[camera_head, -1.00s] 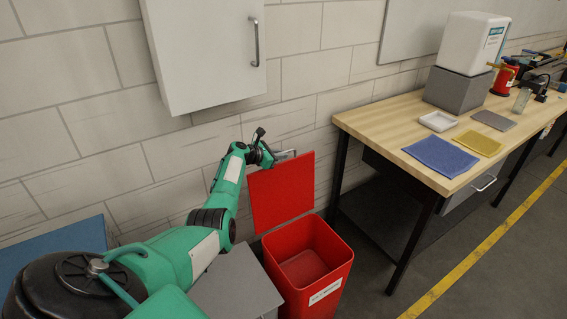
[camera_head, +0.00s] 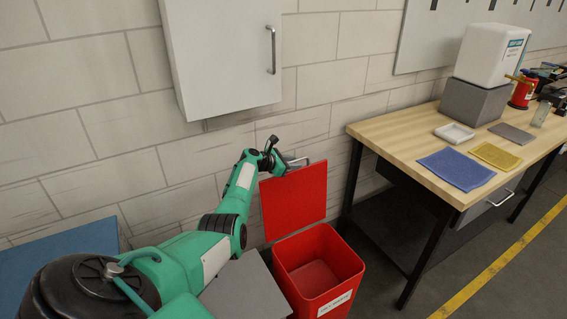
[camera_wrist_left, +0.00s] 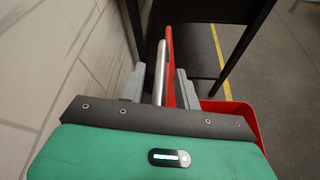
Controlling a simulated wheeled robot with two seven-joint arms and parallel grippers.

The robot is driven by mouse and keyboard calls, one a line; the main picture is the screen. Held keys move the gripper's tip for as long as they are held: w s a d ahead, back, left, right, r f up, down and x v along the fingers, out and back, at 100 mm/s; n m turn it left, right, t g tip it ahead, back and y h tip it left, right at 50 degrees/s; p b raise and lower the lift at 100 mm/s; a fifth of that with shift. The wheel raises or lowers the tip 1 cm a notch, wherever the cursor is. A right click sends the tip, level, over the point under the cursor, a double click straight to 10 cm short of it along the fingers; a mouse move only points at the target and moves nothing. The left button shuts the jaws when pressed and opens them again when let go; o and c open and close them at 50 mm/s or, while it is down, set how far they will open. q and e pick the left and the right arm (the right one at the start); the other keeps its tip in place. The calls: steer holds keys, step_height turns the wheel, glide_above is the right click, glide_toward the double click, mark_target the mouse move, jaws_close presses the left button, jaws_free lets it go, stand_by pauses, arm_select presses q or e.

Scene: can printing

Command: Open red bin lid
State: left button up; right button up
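The red bin (camera_head: 348,284) stands on the floor with its mouth uncovered and its inside visible. Its red lid (camera_head: 293,203) stands upright at the back edge of the bin, on the wall side. My left gripper (camera_head: 298,161) is at the lid's top edge in the head view. In the left wrist view, my left gripper's two grey fingers (camera_wrist_left: 160,88) are spread apart, with the edge of the red lid (camera_wrist_left: 170,65) and a silver bar (camera_wrist_left: 159,70) between them. Gaps show beside the fingers. My right gripper is out of view.
A wooden-topped workbench (camera_head: 400,142) with mats and devices stands right of the bin. A white wall cabinet (camera_head: 222,55) hangs above my left arm. A grey box (camera_head: 246,290) is left of the bin, and a blue surface (camera_head: 60,252) lies farther left.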

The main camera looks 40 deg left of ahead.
arm_select(q)
steer(key=v, duration=1.3)
steer(key=shift+s+r, duration=0.15)
steer(key=shift+s, duration=0.05)
